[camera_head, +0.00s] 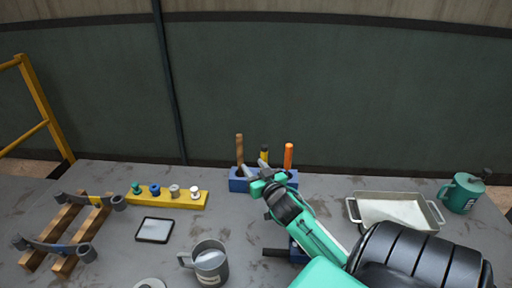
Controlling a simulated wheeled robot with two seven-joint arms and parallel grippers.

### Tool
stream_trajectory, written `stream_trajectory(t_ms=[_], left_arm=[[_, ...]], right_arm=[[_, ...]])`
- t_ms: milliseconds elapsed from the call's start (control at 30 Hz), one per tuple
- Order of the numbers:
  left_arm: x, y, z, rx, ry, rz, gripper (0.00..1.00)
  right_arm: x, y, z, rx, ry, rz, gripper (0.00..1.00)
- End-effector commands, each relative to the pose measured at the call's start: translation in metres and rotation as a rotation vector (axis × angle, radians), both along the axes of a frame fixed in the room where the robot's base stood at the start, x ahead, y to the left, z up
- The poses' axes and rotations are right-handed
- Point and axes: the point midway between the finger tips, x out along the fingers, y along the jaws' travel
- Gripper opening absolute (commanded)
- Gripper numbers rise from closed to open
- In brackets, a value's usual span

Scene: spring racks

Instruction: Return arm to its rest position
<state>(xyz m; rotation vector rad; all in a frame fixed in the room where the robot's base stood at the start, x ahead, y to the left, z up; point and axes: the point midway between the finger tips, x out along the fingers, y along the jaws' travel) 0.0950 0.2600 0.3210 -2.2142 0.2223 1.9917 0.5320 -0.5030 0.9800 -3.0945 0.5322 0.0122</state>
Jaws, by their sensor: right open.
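My right arm reaches in from the lower right over the table. Its green and black gripper (255,168) is open, with its fingers pointing away from me. The fingers overlap the front of the blue tool holder (240,185) in the picture; I cannot tell whether they touch it. No object shows between the fingers. The holder has a brown handle (240,147), a yellow and black handle (264,152) and an orange handle (288,156) standing up from it. The gripper and arm hide part of the holder. My left gripper is not in view.
Leaf springs (52,246) lie on wooden blocks at the left. Near them are a yellow rack (170,198) with several coloured pieces, a tablet (155,230) and a grey mug (209,262). A metal tray (392,211) and green can (461,192) stand at the right.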

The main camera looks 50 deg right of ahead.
Motion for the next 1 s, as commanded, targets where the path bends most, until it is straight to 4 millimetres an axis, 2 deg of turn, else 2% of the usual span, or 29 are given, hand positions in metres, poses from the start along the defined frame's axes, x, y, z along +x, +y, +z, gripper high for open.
stream_trajectory(t_ms=[167, 767, 867, 1000], left_arm=[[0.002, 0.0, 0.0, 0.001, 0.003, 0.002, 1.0], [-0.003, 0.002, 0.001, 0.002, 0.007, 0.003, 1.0], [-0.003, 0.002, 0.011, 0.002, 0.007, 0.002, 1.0], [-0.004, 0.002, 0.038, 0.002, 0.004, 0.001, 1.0]], right_arm=[[-0.008, 0.003, 0.0, 0.0, 0.001, 0.0, 0.43], [-0.008, 0.003, 0.002, 0.0, 0.0, 0.0, 0.43], [-0.008, 0.003, 0.012, 0.0, 0.0, 0.0, 0.43], [-0.008, 0.003, 0.04, 0.0, 0.0, 0.0, 0.43]])
